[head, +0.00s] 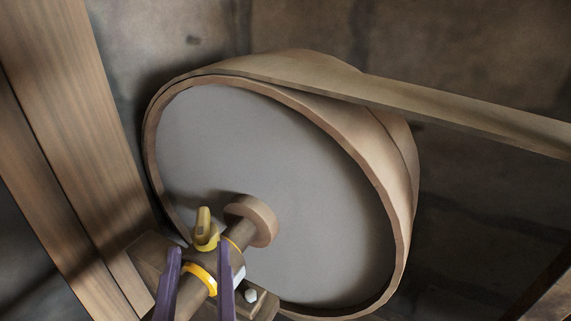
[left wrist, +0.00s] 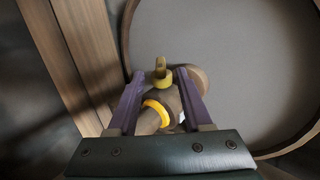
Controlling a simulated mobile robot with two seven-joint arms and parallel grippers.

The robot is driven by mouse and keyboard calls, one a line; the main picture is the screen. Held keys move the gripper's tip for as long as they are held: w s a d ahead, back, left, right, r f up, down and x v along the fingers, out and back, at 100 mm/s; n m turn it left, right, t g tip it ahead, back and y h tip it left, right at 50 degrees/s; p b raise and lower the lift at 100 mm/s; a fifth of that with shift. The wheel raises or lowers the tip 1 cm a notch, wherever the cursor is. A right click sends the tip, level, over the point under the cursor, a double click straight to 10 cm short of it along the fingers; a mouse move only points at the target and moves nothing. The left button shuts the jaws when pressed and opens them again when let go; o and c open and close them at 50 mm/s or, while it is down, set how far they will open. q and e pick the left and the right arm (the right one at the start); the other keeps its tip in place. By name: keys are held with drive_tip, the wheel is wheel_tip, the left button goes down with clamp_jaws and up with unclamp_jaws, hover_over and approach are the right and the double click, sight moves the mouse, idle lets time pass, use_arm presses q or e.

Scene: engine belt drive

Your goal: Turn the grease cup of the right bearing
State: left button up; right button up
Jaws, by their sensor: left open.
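The brass-yellow grease cup (head: 205,232) stands on top of the bearing (head: 148,256), with its flat wing tilted up. It also shows in the left wrist view (left wrist: 162,77), between and just beyond the fingertips. My left gripper (head: 198,252) has two purple fingers spread apart, with nothing held between them. In the left wrist view the gripper (left wrist: 160,76) points at the cup, one finger on each side; I cannot tell if either touches it. A yellow ring (head: 201,277) sits around the shaft nearer to me. My right gripper is not in view.
A large pulley wheel (head: 260,170) with a grey face stands behind the bearing. A wide belt (head: 470,117) runs from its top to the right. Wooden posts (head: 75,130) rise at the left. A pale bolt head (head: 251,295) sits right of the fingers. A stone wall stands behind.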

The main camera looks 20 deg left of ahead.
sight(202, 206)
use_arm(q)
drive_tip(key=b+x, duration=0.1)
drive_tip(key=x, duration=0.9)
drive_tip(key=shift+b, duration=0.35)
drive_tip(key=shift+s, duration=0.1)
drive_tip(key=shift+c, duration=0.3)
